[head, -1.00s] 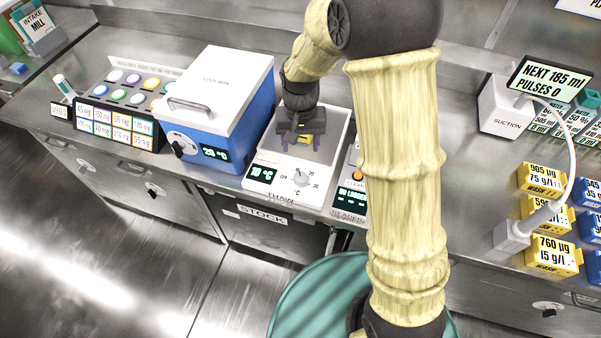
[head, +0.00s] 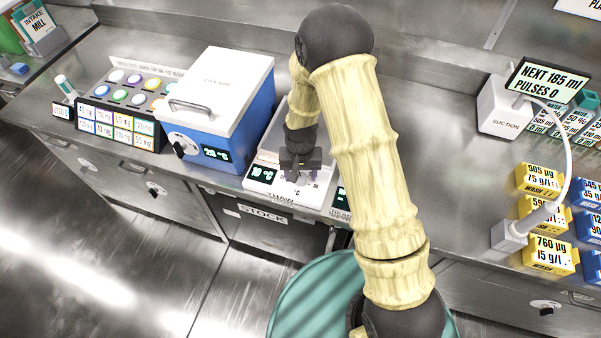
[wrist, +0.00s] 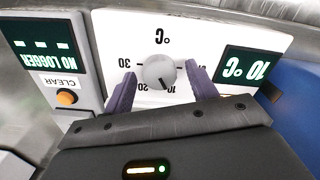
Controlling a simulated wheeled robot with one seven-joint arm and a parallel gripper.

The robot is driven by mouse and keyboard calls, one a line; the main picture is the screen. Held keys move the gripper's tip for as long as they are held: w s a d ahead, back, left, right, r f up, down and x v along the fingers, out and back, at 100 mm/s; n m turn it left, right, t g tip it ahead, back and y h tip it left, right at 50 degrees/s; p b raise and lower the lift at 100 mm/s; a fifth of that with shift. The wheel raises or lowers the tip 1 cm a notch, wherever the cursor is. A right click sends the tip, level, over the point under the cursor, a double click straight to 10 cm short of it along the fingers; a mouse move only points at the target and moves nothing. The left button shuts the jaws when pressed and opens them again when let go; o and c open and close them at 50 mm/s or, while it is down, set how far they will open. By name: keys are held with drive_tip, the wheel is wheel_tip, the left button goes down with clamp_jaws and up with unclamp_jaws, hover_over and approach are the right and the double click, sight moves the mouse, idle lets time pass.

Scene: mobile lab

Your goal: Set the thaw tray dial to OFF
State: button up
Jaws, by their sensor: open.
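The thaw tray (head: 324,178) is a white unit with a dark display on its front panel. In the wrist view, where its labels appear upside down, the display (wrist: 243,68) reads 10 °C. The round grey dial (wrist: 159,71) sits between my gripper's two purple fingers (wrist: 162,75), with a gap visible on both sides. The dial's dark mark points down and slightly right, near the lower numerals; 30 is to its left. The right finger covers the scale's right side, so OFF is hidden. In the head view my gripper (head: 298,174) hides the dial.
A blue and white box (head: 228,100) stands close on the left. A neighbouring panel with an orange CLEAR button (wrist: 66,97) and a NO LOGGER display (wrist: 42,47) adjoins the tray. The suction unit (head: 505,105) and yellow wash blocks (head: 540,180) are farther right.

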drive_tip(key=c, duration=1)
drive_tip(key=shift+n, duration=0.4)
drive_tip(key=n, duration=1.1)
drive_tip(key=o, duration=1)
